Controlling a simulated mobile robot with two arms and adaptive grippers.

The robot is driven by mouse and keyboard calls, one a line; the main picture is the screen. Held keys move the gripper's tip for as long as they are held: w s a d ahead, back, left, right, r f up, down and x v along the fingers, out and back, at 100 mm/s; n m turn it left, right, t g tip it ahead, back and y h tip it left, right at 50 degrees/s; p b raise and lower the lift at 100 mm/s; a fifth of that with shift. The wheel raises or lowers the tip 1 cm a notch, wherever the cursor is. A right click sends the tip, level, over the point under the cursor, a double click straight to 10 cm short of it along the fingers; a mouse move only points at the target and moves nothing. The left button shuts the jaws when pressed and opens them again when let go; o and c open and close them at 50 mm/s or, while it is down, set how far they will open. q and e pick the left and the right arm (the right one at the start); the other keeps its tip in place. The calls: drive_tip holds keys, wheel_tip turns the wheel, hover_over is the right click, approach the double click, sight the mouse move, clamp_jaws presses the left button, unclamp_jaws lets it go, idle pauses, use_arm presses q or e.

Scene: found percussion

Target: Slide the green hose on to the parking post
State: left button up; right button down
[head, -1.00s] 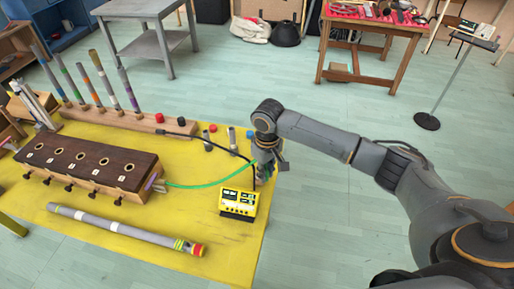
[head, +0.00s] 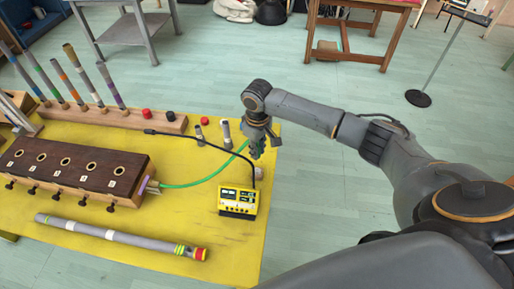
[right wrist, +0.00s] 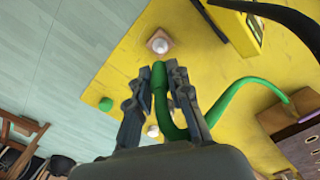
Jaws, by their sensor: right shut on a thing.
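The green hose (head: 190,184) runs from the side of the dark-topped wooden block in a curve up to my right gripper. In the right wrist view the hose (right wrist: 229,98) loops between the fingers, and its free end points out past the fingertips. My right gripper (head: 258,148) is shut on the hose, above the yellow mat near its right edge. The parking post seems to be the short pale post (head: 259,173) below the gripper; it also shows in the right wrist view (right wrist: 159,43), just ahead of the hose end and apart from it. My left gripper is out of view.
A yellow meter box (head: 237,202) with a black cable stands close by the post. The wooden block (head: 75,167), a long grey tube (head: 120,236) and a rack of coloured tubes (head: 130,119) lie to the left.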

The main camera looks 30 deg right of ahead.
drive_tip(key=shift+r+p, duration=0.1)
drive_tip(key=shift+p, duration=0.5)
wheel_tip(320, 180, down, 2)
drive_tip(key=shift+f+b, duration=0.25)
drive_tip(key=shift+b, duration=0.4)
wheel_tip(320, 180, down, 2)
drive_tip(key=shift+w+f+b, duration=0.1)
drive_tip(key=shift+f+b, duration=0.15)
drive_tip(key=shift+b, duration=0.35)
drive_tip(key=shift+f, duration=0.55)
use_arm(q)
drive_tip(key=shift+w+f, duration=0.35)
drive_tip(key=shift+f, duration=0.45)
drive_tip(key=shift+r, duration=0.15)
use_arm(e)
drive_tip(key=shift+r, duration=0.1)
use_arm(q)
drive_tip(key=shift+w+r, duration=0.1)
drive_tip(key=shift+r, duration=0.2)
